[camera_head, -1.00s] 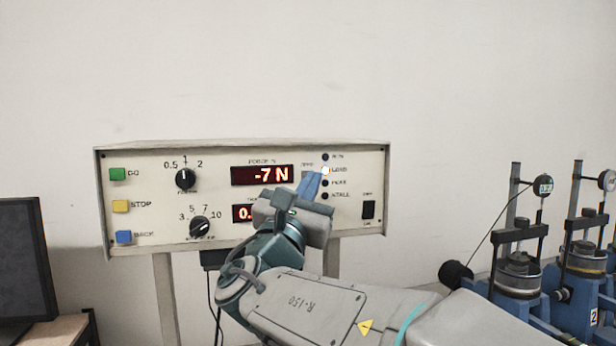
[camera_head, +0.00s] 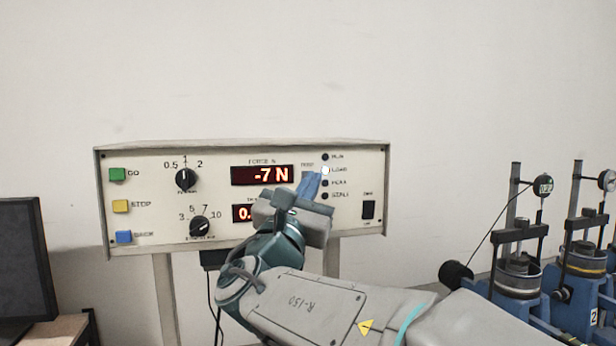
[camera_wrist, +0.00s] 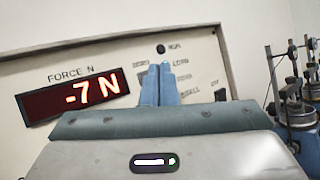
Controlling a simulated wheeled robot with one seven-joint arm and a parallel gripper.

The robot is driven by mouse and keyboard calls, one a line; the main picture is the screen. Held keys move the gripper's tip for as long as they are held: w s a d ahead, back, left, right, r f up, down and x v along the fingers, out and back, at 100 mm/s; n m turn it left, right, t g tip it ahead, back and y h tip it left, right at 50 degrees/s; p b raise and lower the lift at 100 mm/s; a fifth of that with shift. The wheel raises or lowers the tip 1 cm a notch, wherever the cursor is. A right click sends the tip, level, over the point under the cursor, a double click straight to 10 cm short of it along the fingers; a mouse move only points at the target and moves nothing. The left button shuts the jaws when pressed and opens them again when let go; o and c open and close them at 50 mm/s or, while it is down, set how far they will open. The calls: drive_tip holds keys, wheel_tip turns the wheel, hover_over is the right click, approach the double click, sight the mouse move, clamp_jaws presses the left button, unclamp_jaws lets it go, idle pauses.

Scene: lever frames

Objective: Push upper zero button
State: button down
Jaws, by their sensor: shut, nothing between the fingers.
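The upper zero button sits by the small label to the right of the upper force display (camera_head: 262,175), which reads -7 N.
The control panel (camera_head: 135,188) carries green, yellow and blue buttons at left, two black knobs (camera_head: 186,180), a column of round lamps and a black switch (camera_head: 368,210). The lower display (camera_head: 243,213) is partly covered by my gripper. Test machines (camera_head: 518,270) stand at right; a dark monitor (camera_head: 25,260) stands at left.

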drive_tip(key=shift+w+a, duration=0.15)
drive_tip(key=shift+w, duration=0.3)
drive_tip(key=shift+w, duration=0.3)
idle(0.8)
drive_tip(key=shift+s, duration=0.15)
drive_tip(key=shift+s+b, duration=0.5)
drive_tip(key=shift+s, duration=0.1)
drive_tip(key=s, duration=0.1)
drive_tip(key=s+d+b, duration=0.1)
drive_tip(key=s, duration=0.2)
drive_tip(key=shift+s+d+b, duration=0.35)
drive_tip(key=shift+s+b, duration=0.05)
